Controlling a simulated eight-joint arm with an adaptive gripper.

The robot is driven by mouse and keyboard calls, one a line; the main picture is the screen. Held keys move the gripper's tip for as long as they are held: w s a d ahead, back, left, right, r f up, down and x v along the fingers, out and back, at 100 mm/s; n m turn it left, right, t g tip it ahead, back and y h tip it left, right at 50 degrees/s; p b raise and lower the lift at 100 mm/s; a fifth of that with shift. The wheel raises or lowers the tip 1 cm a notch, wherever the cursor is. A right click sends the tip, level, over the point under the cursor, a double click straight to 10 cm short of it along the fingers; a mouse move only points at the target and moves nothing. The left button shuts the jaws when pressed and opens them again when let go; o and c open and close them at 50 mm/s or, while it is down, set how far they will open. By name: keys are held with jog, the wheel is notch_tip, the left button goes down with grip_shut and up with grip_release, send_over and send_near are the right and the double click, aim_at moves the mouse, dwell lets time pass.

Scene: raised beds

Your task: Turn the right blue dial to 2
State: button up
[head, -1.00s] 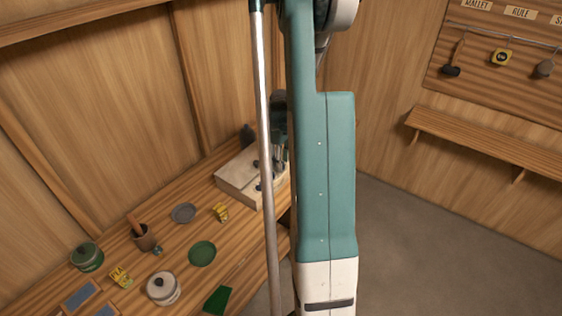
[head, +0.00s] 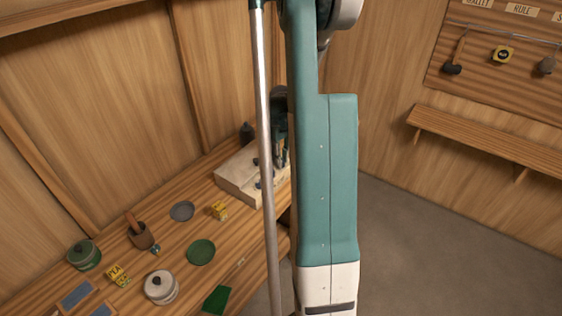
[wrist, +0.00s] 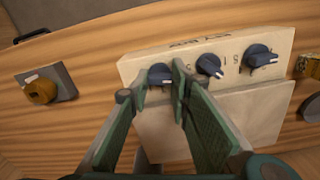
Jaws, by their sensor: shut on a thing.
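In the wrist view a pale panel box (wrist: 135,68) carries a row of three blue dials with white marks. My gripper (wrist: 160,78) is shut on the blue dial (wrist: 160,70) at the picture's left end, one finger on each side. The lettering looks upside down here, so this end appears to be the panel's right. The fingers partly hide this dial; I cannot read its setting. The middle dial (wrist: 208,65) and the dial at the picture's right (wrist: 260,56) stand free. In the head view the box (head: 236,178) is partly behind my arm.
An orange knob on a grey plate (wrist: 42,90) lies left of the panel. A bench-side strip of floor (head: 420,240) is clear.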

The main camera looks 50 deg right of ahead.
jog(key=m+b, duration=0.2)
jog(key=m, duration=0.1)
jog(key=shift+f, duration=0.1)
jog(key=shift+m+b, duration=0.65)
jog(key=shift+m, duration=0.95)
jog(key=o, duration=0.9)
jog(key=shift+n+p, duration=0.3)
jog(key=shift+n, duration=0.1)
